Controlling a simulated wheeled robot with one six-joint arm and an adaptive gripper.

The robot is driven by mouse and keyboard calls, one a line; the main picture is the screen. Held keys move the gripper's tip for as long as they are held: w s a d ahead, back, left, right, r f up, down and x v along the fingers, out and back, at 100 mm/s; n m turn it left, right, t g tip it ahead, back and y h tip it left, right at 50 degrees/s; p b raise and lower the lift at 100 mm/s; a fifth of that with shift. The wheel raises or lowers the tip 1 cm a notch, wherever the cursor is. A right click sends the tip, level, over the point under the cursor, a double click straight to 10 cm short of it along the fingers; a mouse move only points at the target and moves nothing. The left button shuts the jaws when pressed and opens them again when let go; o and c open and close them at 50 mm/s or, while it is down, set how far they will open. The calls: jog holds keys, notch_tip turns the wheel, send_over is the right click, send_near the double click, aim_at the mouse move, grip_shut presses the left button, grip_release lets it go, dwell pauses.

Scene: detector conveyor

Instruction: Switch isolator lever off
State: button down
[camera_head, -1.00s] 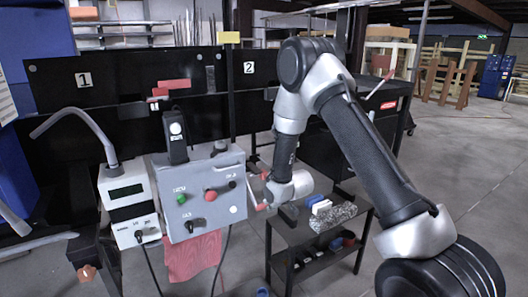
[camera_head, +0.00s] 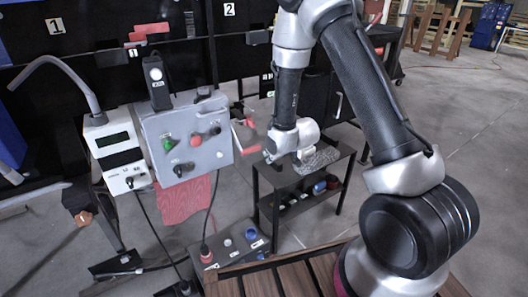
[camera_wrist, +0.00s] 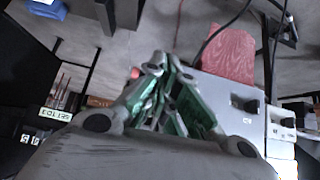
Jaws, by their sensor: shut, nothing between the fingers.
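A grey control box (camera_head: 213,165) stands left of my gripper in the head view, with a green button, a red button and black knobs on its front. Red parts (camera_head: 248,150) show at its right side, beside a small grey plate; they look like the isolator lever, but its exact position is hard to tell. My gripper (camera_head: 270,156) is just right of these parts, pointing toward the box. In the wrist view its fingers (camera_wrist: 167,68) are shut and empty. A small red spot (camera_wrist: 135,73) shows beside the fingertips; contact cannot be told.
A small black shelf table (camera_head: 290,178) stands below and behind my gripper. A grey meter (camera_head: 118,150) with a bent tube is left of the box. A red cloth (camera_head: 184,200) hangs under the box. A floor pendant box with buttons (camera_head: 228,246) lies below, with cables.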

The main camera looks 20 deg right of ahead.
jog(key=shift+s+d, duration=0.15)
jog(key=shift+s, duration=0.35)
jog(key=shift+s+d, duration=0.15)
jog(key=shift+s, duration=0.35)
jog(key=s+d+f+g+h, duration=0.1)
jog(key=s+d+f+g, duration=0.15)
jog(key=s, duration=0.35)
jog(key=s+d+f+g+h, duration=0.1)
jog(key=s+d+g, duration=0.15)
jog(key=s, duration=0.25)
jog(key=s+d+r+m, duration=0.1)
jog(key=s+d+r, duration=0.1)
jog(key=s+r, duration=0.5)
jog(key=s+d+r+m+t, duration=0.1)
jog(key=s+d+r, duration=0.2)
jog(key=s+r, duration=0.4)
jog(key=s+d+r+m, duration=0.1)
jog(key=s+d+r, duration=0.2)
jog(key=r, duration=1.8)
jog(key=s, duration=0.4)
jog(key=shift+r+m+h, duration=0.15)
jog(key=shift+m+h, duration=0.15)
